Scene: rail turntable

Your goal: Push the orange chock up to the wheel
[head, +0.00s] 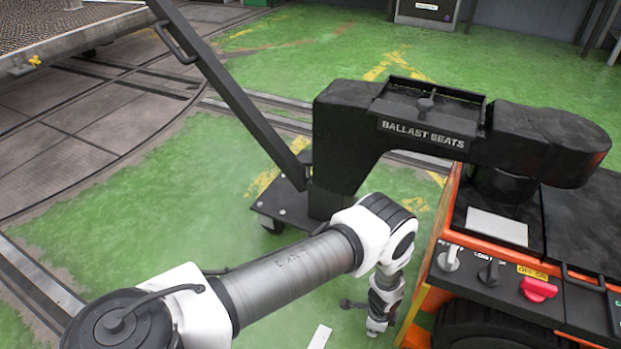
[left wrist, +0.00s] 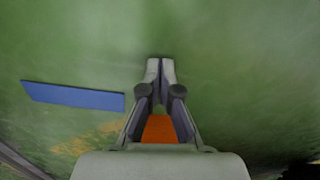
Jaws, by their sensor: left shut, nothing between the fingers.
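My left gripper (head: 376,330) points down at the floor beside the orange vehicle. In the left wrist view its fingertips (left wrist: 160,70) are together and empty. An orange patch (left wrist: 158,129), which looks like the orange chock, shows between the finger links. Most of it is hidden by the gripper, and I cannot tell whether they touch. The chock cannot be made out in the head view. A dark wheel (head: 490,328) shows at the bottom of the head view, under the vehicle's side, right of my gripper and apart from it. My right gripper is not in view.
The orange vehicle (head: 437,262) with black seat unit (head: 420,115) and red switch (head: 538,289) stands at the right. A white strip (head: 320,337) lies left of my gripper. A blue strip (left wrist: 72,96) lies on the green floor. Open floor (head: 150,215) extends left.

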